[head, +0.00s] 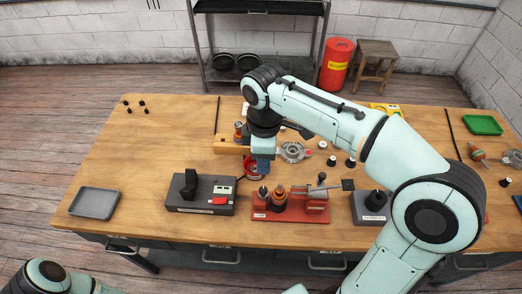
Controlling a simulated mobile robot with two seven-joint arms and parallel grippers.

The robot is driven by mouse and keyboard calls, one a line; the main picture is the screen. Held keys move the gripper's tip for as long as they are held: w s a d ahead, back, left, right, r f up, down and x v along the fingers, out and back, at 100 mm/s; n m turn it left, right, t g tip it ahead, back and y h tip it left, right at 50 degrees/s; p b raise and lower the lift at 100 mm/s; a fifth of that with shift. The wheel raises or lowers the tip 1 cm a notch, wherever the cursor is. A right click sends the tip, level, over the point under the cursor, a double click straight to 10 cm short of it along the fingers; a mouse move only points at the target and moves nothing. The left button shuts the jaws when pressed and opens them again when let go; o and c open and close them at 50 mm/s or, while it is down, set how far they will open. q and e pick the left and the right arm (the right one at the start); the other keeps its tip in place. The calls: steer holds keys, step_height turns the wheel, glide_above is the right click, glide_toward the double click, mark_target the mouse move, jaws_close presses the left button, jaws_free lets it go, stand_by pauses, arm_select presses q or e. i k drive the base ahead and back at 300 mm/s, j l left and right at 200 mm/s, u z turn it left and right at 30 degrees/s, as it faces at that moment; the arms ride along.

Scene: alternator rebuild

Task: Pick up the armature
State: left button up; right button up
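My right arm reaches in from the right over the workbench. Its blue gripper (263,168) points down above the bench, just behind the red fixture (290,211); whether its fingers are apart is unclear. A dark and copper-orange cylindrical part (279,200) stands upright on the red fixture. It looks like an armature, but I cannot be sure. Another part with an orange band (240,130) stands in a wooden block (228,146), partly hidden by my arm. My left gripper is out of view.
A grey tester (190,205) and an empty grey tray (95,203) sit at the left. A red round container (253,167) is partly behind my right gripper. A dark-grey device (371,207) is right of the fixture. A green tray (482,125) lies far right. The left bench is mostly clear.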

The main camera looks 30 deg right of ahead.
mark_target(279, 195)
steer(key=k, duration=1)
